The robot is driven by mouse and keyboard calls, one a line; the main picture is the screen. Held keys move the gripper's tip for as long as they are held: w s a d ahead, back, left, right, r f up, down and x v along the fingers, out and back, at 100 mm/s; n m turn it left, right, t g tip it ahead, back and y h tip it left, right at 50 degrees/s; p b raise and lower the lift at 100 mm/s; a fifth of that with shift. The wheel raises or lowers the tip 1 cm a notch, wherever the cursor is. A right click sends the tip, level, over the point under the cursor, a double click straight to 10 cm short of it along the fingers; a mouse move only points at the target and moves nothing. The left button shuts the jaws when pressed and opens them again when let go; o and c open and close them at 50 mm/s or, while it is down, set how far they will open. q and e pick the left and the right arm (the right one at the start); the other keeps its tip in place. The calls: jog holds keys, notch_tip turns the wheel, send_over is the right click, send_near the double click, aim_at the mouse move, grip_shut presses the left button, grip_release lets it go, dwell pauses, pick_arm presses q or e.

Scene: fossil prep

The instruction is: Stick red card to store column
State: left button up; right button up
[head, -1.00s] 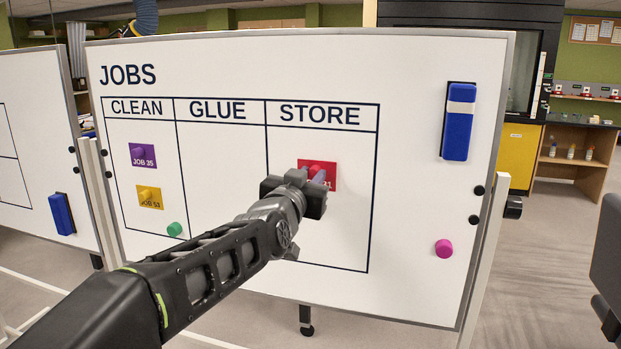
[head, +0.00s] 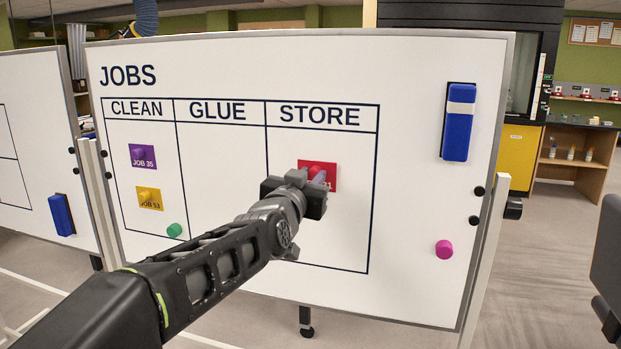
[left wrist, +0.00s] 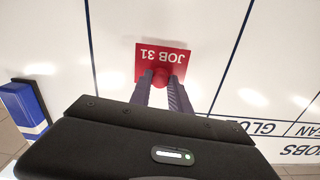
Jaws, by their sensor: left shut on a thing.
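The red card (head: 331,180) is in the STORE column of the whiteboard (head: 225,75), flat against or very close to its face. In the left wrist view the red card (left wrist: 146,56) reads JOB 31 upside down, with a round red magnet (left wrist: 161,75) on it. My left gripper (head: 313,178) is in front of the card and hides its lower left part. The left wrist view shows the two fingers of my left gripper (left wrist: 161,84) closed on the red magnet. My right gripper is not in view.
In the CLEAN column hang a purple card (head: 142,157) and a yellow card (head: 150,198), with a green magnet (head: 174,230) below. A blue eraser (head: 458,130) and a pink magnet (head: 444,249) are on the board's right side. The GLUE column is empty.

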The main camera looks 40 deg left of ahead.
pick_arm(q)
jog(key=shift+w+a+p, duration=0.25)
jog(key=shift+w+p, duration=0.15)
jog(key=shift+w, duration=0.25)
dwell(0.3)
jog(key=o, duration=1)
jog(key=shift+s, duration=0.1)
jog(key=shift+s+d+f+b, duration=0.1)
jog(key=shift+s+d+b, duration=0.1)
jog(key=shift+b, duration=0.25)
jog(key=b+v, duration=0.3)
jog(key=v, duration=0.3)
jog(key=shift+s+b, duration=0.2)
jog(key=shift+b, duration=0.2)
